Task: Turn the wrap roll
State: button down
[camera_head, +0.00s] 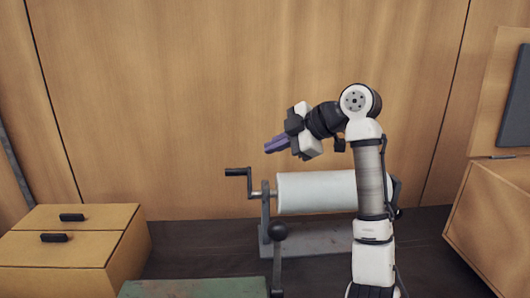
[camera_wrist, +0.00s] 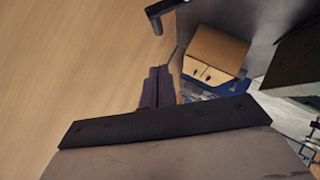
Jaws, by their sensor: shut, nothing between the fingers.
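The wrap roll (camera_head: 316,192) is a pale white cylinder lying level on a stand, partly hidden behind my arm. A dark crank handle (camera_head: 238,172) sticks out at its left end, with its grip pointing left. My gripper (camera_head: 268,147) is above the roll and to the right of the crank, apart from both, with its purple fingers pointing left. The fingers are shut and empty. In the wrist view the fingers (camera_wrist: 158,75) are close together, and a dark handle (camera_wrist: 155,17), likely the crank grip, shows near the top edge.
A wooden drawer cabinet (camera_head: 75,250) stands at the left. A lever with a round black knob (camera_head: 278,232) rises in front of the stand base (camera_head: 312,240). A green surface (camera_head: 190,288) lies at the front. A wooden wall (camera_head: 200,90) is behind, and another cabinet (camera_head: 495,215) is at the right.

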aim_at(238, 169)
jog(key=p+x, duration=0.1)
jog(key=x, duration=0.2)
jog(key=p+x, duration=0.1)
jog(key=x, duration=0.3)
jog(key=d+f+p+x, duration=0.1)
jog(key=x, duration=0.2)
jog(key=shift+w, duration=0.45)
jog(key=shift+w+f+p, duration=0.35)
jog(key=shift+w+f, duration=0.1)
jog(key=shift+f, duration=0.25)
jog(key=shift+a, duration=0.15)
jog(key=shift+w, duration=0.25)
